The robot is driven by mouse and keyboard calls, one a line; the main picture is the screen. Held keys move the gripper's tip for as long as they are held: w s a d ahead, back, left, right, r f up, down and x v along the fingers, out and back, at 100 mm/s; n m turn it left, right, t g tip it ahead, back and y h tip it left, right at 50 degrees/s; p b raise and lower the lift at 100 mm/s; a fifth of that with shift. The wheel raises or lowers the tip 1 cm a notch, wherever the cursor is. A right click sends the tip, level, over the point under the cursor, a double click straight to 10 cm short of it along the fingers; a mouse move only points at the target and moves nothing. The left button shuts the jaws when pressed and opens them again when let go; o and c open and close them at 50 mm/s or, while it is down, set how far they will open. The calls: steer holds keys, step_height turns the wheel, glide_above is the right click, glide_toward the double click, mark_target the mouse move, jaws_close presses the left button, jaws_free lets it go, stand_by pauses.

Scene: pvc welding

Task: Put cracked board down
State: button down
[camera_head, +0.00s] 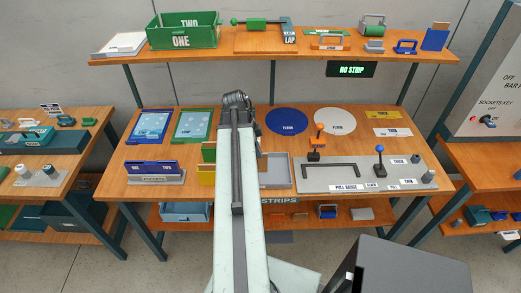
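My arm reaches straight forward over the middle of the main table (125,185). Its dark wrist end, where my gripper (238,99) is, lies near the table's back edge. The fingers cannot be made out, and I cannot tell whether they hold anything. No board with a clear crack shows. A blue panel (151,126) and a green panel (193,125) lie flat at the table's back left. A blue piece marked ONE and TWO stands in a grey holder (155,178) at the front left. A green piece (208,152) and a yellow piece (206,175) are partly hidden by my arm.
A blue disc (286,121) and a white disc (335,121) lie right of my arm. A grey tray (276,171) and a grey plate with levers (365,173) are in front. The upper shelf (215,50) bears a green crate (183,32). A grey box (405,268) stands at the bottom right.

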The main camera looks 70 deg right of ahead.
steer(key=shift+s+r, duration=0.15)
steer(key=shift+s, duration=0.05)
steer(key=shift+f, duration=0.2)
steer(key=c, duration=1.6)
jaws_free()
steer(key=shift+d, duration=0.1)
steer(key=p+v, duration=1.1)
steer(key=v, duration=0.1)
steer(key=shift+r+p, duration=0.2)
steer(key=shift+p, duration=0.1)
